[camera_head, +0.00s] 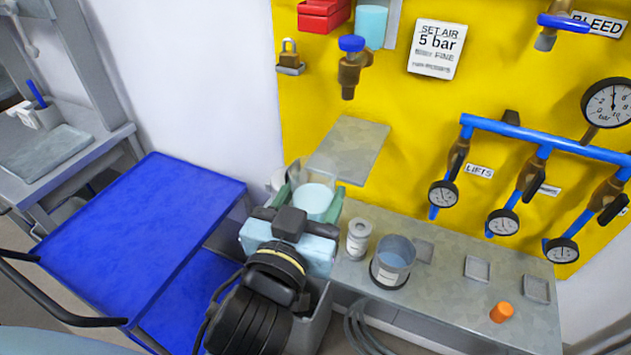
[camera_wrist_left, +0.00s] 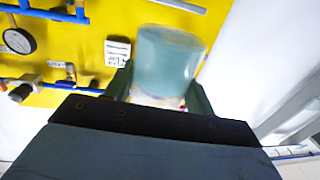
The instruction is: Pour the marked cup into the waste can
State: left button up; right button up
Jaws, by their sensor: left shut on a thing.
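My left gripper (camera_head: 316,198) is shut on a clear cup (camera_head: 314,203) with pale blue contents. It holds the cup close to upright above the left end of the metal bench. The cup fills the space between the green fingers in the left wrist view (camera_wrist_left: 168,62); no mark on it can be read. A grey metal can (camera_head: 392,262) stands on the bench to the right of the gripper, open at the top with a bluish inside. It looks like the waste can, though its label is too small to read. My right gripper is not in view.
A white jar (camera_head: 358,241) stands between the held cup and the metal can. An orange cylinder (camera_head: 501,312) and small square plates (camera_head: 477,268) lie farther right on the bench. A metal shelf (camera_head: 352,146) juts from the yellow panel behind. A blue cart (camera_head: 130,235) stands left.

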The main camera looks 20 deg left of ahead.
pick_arm(q)
jog(key=shift+s, duration=0.25)
jog(key=w+d+f+m+g+h+b, duration=0.2)
jog(key=d+f+m+h+b, duration=0.2)
jog(key=d+f, duration=0.7)
jog(key=w+d+f+m+g+h+b, duration=0.2)
jog(key=d+f+m+h+b, duration=0.3)
jog(key=d+f, duration=0.7)
notch_tip(320, 180, down, 3)
jog(key=h+b, duration=0.2)
jog(key=h, duration=0.2)
jog(key=shift+w+f+g+b, duration=0.2)
jog(key=shift+w+g+b, duration=0.1)
jog(key=shift+w+b, duration=0.1)
jog(key=shift+a+r, duration=0.1)
jog(key=shift+a, duration=0.05)
